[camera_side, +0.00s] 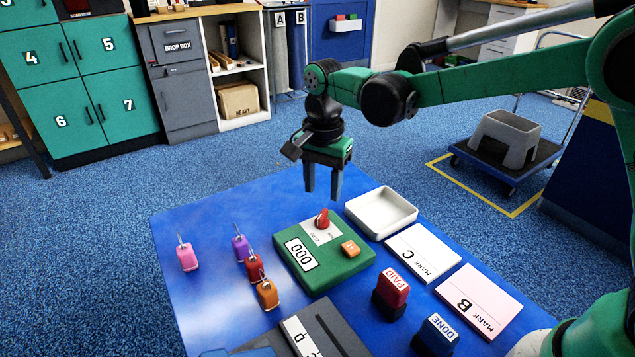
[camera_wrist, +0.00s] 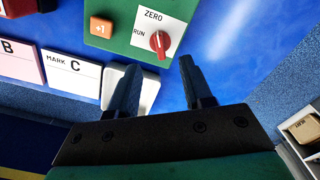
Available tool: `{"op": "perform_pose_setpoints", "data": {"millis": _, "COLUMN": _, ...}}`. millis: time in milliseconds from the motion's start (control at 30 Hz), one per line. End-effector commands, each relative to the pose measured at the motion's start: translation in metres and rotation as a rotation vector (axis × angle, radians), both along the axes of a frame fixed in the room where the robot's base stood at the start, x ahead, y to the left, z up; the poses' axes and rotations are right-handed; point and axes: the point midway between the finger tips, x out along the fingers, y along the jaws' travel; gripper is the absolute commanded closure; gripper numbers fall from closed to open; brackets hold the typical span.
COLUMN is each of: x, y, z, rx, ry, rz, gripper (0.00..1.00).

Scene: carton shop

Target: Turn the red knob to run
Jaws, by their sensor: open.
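The red knob (camera_side: 322,219) sits on a white plate on top of the green counter box (camera_side: 325,262). In the wrist view the knob (camera_wrist: 160,43) shows beside the printed words ZERO, above it, and RUN, to its left. Its handle looks roughly upright, nearer to ZERO than to RUN. My gripper (camera_side: 322,194) is open and empty, fingers pointing down, above the table and apart from the knob. In the wrist view the fingertips of my gripper (camera_wrist: 160,64) lie either side of the knob's line, a little below it in the picture.
The box also carries an orange +1 button (camera_side: 350,248) and a 000 display (camera_side: 301,254). A white tray (camera_side: 353,211) stands close by the box. MARK C (camera_side: 423,252) and MARK B (camera_side: 479,301) cards, stamps (camera_side: 391,292) and several coloured tags (camera_side: 254,268) surround it.

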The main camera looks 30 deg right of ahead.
Motion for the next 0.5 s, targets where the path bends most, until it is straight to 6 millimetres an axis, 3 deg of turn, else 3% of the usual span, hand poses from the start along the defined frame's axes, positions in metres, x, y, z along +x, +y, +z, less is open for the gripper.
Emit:
{"op": "perform_pose_setpoints", "data": {"millis": 300, "x": 0.0, "y": 0.0, "z": -0.042, "rx": 0.001, "ry": 0.001, "rz": -0.003, "gripper": 0.55}}
{"op": "perform_pose_setpoints", "data": {"millis": 500, "x": 0.0, "y": 0.0, "z": -0.054, "rx": 0.001, "ry": 0.001, "rz": -0.002, "gripper": 0.55}}
